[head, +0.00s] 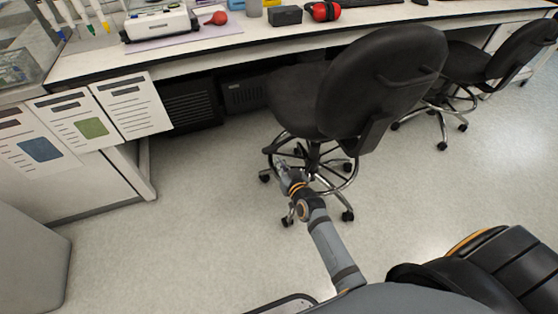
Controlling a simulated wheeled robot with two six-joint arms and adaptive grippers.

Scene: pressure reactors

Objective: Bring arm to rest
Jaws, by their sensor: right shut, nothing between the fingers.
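My right arm (330,245) reaches up from the bottom edge, stretched out over the floor. My right gripper (282,166) is at its far end, small in the picture, shut and empty. In the picture it overlaps the footring and wheeled base of the nearer black chair (385,75); I cannot tell whether it touches them. My left gripper is not in view.
A lab bench (210,58) runs along the back, with a white device (160,24), a red bulb (216,18) and red ear muffs (325,11). A second black chair (520,50) is at the right. Grey floor (190,240) is clear at left.

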